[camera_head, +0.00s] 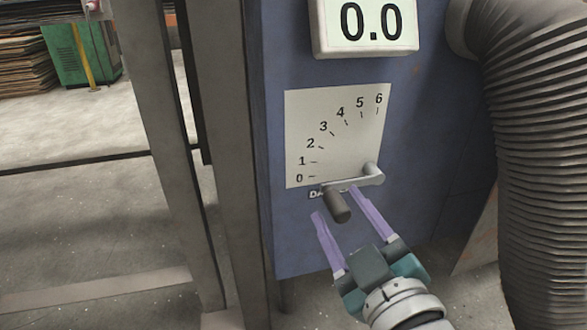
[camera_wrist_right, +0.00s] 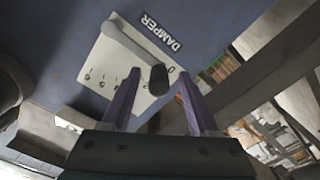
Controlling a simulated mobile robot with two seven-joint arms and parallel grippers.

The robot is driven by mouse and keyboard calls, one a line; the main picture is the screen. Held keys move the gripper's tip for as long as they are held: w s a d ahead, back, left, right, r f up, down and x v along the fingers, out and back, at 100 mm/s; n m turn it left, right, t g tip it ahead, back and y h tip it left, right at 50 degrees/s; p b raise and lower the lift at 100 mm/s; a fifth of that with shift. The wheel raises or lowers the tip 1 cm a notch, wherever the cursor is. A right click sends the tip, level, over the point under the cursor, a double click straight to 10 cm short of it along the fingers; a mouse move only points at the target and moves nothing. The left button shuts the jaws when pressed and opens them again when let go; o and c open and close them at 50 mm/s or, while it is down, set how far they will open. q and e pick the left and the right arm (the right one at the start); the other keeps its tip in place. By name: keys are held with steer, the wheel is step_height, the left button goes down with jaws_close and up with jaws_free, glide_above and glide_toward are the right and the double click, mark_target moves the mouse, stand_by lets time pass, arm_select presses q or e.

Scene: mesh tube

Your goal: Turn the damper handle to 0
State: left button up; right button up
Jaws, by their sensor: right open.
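The damper handle (camera_head: 350,183) is a grey crank with a dark knob (camera_head: 338,206). Its arm runs left from the pivot at the lower right of the white dial plate (camera_head: 309,118), toward the 0 mark and slightly below it. My right gripper (camera_head: 337,203) has purple fingers and is open, with the fingertips on either side of the knob. In the right wrist view, the knob (camera_wrist_right: 158,80) shows between the two fingertips (camera_wrist_right: 159,77), with a gap on each side. The handle partly hides the DAMPER label. My left gripper is not in view.
A display (camera_head: 370,25) above the dial reads 0.0, on a blue cabinet (camera_head: 430,120). A large ribbed hose (camera_head: 540,150) hangs close on the right. Grey metal posts (camera_head: 165,130) stand on the left. The floor further left is open.

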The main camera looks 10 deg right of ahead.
steer(key=s+p, duration=0.4)
steer(key=s, duration=0.5)
steer(key=shift+s+d, duration=0.2)
steer(key=shift+s, duration=0.2)
steer(key=shift+r, duration=0.1)
